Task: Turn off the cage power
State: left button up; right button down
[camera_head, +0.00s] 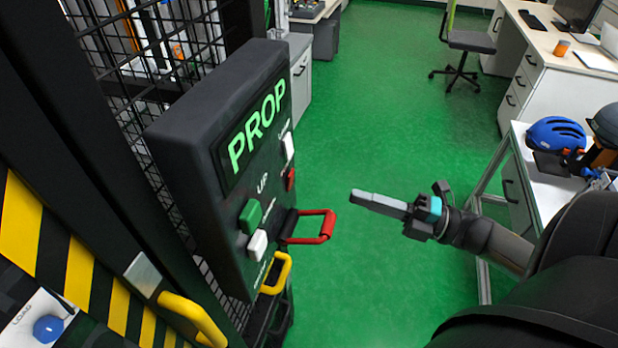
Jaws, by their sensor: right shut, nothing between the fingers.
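A dark control box (205,165) with a green PROP sign (258,125) hangs on the cage at the left. Its face carries a green switch (250,216) and a white switch (257,246) lower down. Another white switch (289,147) and a red one (291,179) sit at the far edge. The word UP is readable; the smaller labels are not, so I cannot tell which control is the cage power. My right gripper (357,196) is shut and empty, pointing left towards the box and apart from it. My left gripper is out of view.
A red handle (328,226) and a yellow handle (281,272) stick out below the box. Black mesh (135,100) and a striped barrier (72,265) are at left. A table with helmets (556,133) stands right. Green floor (390,130) lies clear between.

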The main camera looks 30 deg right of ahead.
aim_at(293, 173)
jog(key=p+x, duration=0.1)
jog(key=x, duration=1)
jog(key=shift+d, duration=0.1)
jog(key=shift+w+r+p, duration=0.2)
jog(key=shift+p, duration=0.25)
jog(key=shift+r+h+p, duration=0.4)
jog(key=shift+p, duration=0.8)
jog(key=shift+a+f+g, duration=0.15)
jog(key=shift+a+g, duration=0.05)
jog(key=shift+g, duration=0.1)
